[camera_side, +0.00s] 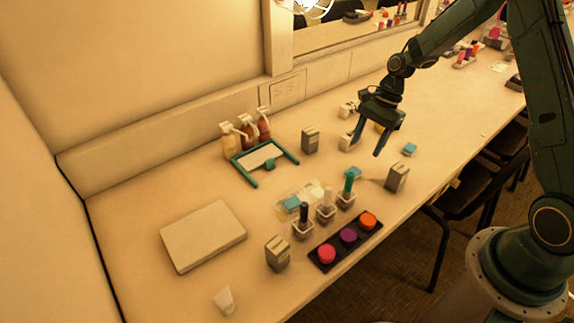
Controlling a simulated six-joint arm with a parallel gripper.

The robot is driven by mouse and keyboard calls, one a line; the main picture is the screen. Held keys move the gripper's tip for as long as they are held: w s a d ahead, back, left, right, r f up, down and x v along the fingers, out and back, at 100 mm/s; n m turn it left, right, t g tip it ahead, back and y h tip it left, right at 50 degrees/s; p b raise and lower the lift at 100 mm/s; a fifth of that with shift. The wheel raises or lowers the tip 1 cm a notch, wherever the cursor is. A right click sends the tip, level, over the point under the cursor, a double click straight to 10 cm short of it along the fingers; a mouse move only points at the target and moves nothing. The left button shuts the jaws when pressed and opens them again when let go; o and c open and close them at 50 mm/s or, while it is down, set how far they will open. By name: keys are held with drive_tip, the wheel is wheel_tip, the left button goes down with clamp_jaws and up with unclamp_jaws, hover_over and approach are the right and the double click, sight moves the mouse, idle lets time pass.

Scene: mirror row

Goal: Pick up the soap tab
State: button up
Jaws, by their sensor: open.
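My gripper (367,147) is open above the table, fingers pointing down, with nothing visible between them. Another teal tab (409,149) lies to the right of the fingers. A clear tray (283,214) left of the bottles holds a teal piece (291,203) and pale pieces. A small off-white object (346,143) is beside the left finger and partly hidden by it. I cannot tell for certain which of these small pieces is the soap tab.
Small grey boxes stand at the right (397,178), back (310,140) and front (278,253). Bottles (326,210) stand behind a black tray (338,258) of coloured pots. Pump bottles (247,134), a teal frame (237,166) and a flat box (203,237) are at left.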

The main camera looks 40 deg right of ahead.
sight(355, 170)
drive_tip(key=shift+x, duration=1.65)
drive_tip(key=shift+f, duration=0.1)
drive_tip(key=shift+x, duration=2.5)
drive_tip(key=shift+a, duration=0.15)
drive_tip(key=shift+c, duration=0.2)
drive_tip(key=c, duration=1)
